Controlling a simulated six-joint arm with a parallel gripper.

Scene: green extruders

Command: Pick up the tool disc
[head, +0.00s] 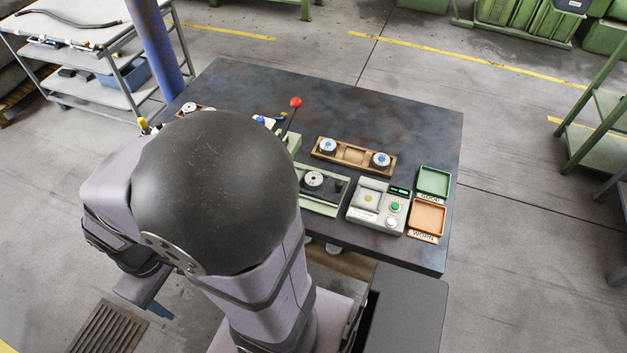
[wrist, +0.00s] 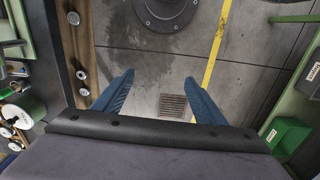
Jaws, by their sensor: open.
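Several round discs show in the head view, and I cannot tell which one is the tool disc. Two pale discs with blue centres, a left one (head: 327,146) and a right one (head: 380,160), sit at the ends of a wooden rack (head: 354,157). A dark-rimmed disc (head: 313,180) is on a green fixture (head: 325,207). Another pale disc (head: 189,107) is at the table's left, partly hidden by my arm. My gripper (wrist: 160,92) is open and empty in the wrist view, its blue fingers apart over floor. In the head view one blue finger shows, away from the table.
The dark table (head: 410,115) also carries a grey device (head: 365,214) with a green button, a green GOOD tray (head: 447,185) and an orange WORN tray (head: 412,219). A red-knobbed lever (head: 295,103) stands near my arm. The table's back right is clear.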

